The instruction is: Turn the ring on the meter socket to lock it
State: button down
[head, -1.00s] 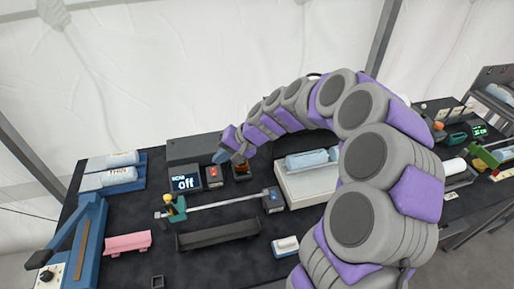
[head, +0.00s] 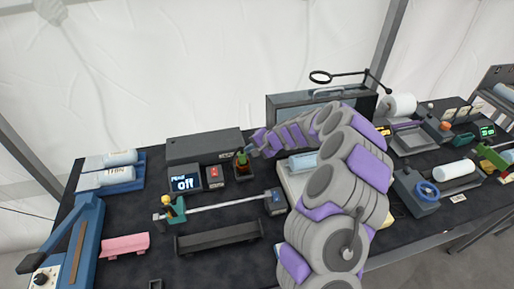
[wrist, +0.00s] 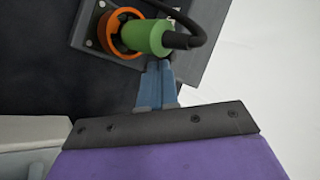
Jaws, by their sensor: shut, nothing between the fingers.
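The meter socket is a small dark box (head: 244,175) on the black table, beside the display box. In the wrist view, an orange ring (wrist: 104,32) sits on its grey plate (wrist: 85,35). A green plug (wrist: 146,37) with a black cable (wrist: 198,18) is in the ring. The plug also shows in the head view (head: 242,161). My gripper (wrist: 158,66) is shut with nothing between its blue fingers. Its tips are right beside the green plug; I cannot tell if they touch it. In the head view my gripper (head: 251,150) is just right of the plug.
A display box (head: 185,183) reading "off" and a box with a red button (head: 214,175) stand left of the socket. A long dark case (head: 205,147) lies behind. A metal bar (head: 225,203) and a black tray (head: 217,236) lie in front.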

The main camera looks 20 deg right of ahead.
jog(key=shift+w+a+f, duration=0.2)
jog(key=shift+w+f, duration=0.2)
jog(key=shift+f, duration=0.1)
jog(key=shift+w+a+f, duration=0.15)
jog(key=shift+w+f, duration=0.2)
jog(key=shift+f, duration=0.1)
jog(key=shift+a, duration=0.25)
jog(key=shift+n+b, duration=0.3)
jog(key=shift+b, duration=0.15)
